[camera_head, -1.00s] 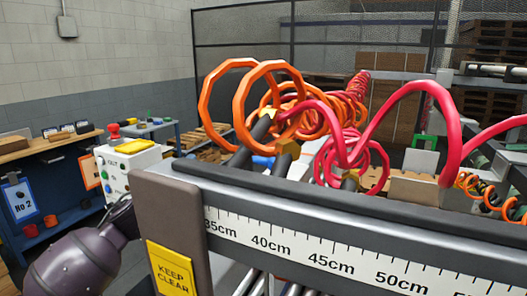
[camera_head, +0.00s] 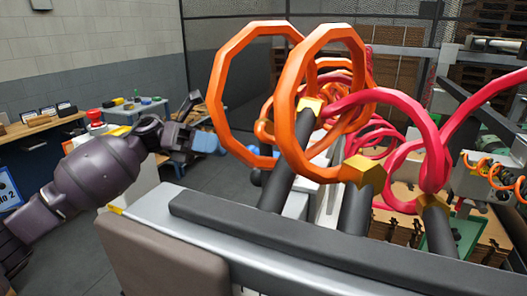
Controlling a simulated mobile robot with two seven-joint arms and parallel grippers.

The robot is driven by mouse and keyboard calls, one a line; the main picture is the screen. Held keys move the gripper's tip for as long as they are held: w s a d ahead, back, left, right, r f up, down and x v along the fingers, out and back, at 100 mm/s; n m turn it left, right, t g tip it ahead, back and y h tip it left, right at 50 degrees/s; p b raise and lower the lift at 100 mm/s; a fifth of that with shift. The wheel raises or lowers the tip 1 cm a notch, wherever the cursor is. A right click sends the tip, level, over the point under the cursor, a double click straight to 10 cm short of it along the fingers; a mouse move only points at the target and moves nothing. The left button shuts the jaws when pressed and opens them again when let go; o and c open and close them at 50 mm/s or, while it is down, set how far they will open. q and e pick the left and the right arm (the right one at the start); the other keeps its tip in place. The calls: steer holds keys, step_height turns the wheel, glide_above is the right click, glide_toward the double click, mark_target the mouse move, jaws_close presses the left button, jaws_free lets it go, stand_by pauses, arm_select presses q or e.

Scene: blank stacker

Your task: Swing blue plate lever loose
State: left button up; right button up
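My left arm comes in from the left, and its dark gripper (camera_head: 190,138) points right, above the floor beyond the grey machine rail. A light blue piece (camera_head: 208,143) shows at the gripper's tip; I cannot tell whether it is part of the gripper or a separate thing. Whether the fingers are open or shut is too small to tell. A small blue part (camera_head: 257,178) shows low behind the orange hose, mostly hidden by hoses and black tubes. I cannot tell whether it is the blue plate lever. My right gripper is not in view.
Large orange hose loops (camera_head: 300,110) and pink hoses (camera_head: 430,150) rise over the machine, with brass fittings (camera_head: 364,172) on black tubes. The grey rail (camera_head: 215,232) crosses the front. A workbench (camera_head: 40,125) stands at left. Floor between is clear.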

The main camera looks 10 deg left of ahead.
arm_select(q)
steer(key=d, duration=0.1)
steer(key=p, duration=0.2)
glide_toward(286, 158)
steer(key=d, duration=0.5)
steer(key=shift+s+f, duration=0.1)
steer(key=shift+d, duration=0.15)
steer(key=shift+f, duration=0.1)
jaws_close()
